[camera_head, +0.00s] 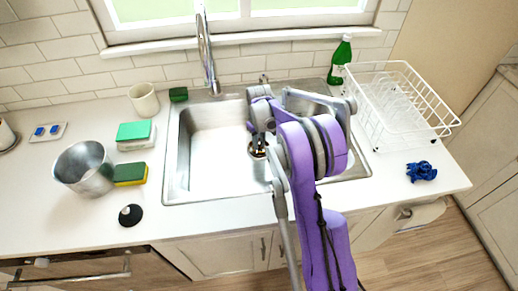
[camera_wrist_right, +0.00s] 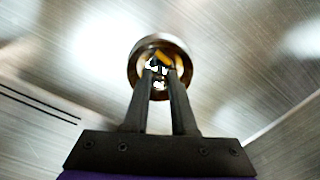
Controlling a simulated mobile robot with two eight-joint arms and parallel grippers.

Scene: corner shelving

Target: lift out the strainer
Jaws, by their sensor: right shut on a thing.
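The strainer (camera_wrist_right: 134,68) is a small round metal cup with a bronze-toned rim in the right wrist view, with bits of white and orange inside. In the head view it shows small in the sink basin (camera_head: 205,180), beside my purple arm. My right gripper (camera_wrist_right: 160,74) is shut on the strainer, with its two dark fingertips close together at the cup's inside. In the head view the right gripper (camera_head: 258,139) reaches down over the basin. I cannot tell whether the strainer is clear of the drain. My left gripper is not in view.
The faucet (camera_head: 208,50) stands behind the sink. A white dish rack (camera_head: 420,95) and blue scrubber (camera_head: 421,171) are right. A metal pot (camera_head: 85,168), sponge (camera_head: 130,174), green-topped box (camera_head: 135,134), black stopper (camera_head: 130,215) and cup (camera_head: 144,99) are left. A green bottle (camera_head: 340,60) stands behind.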

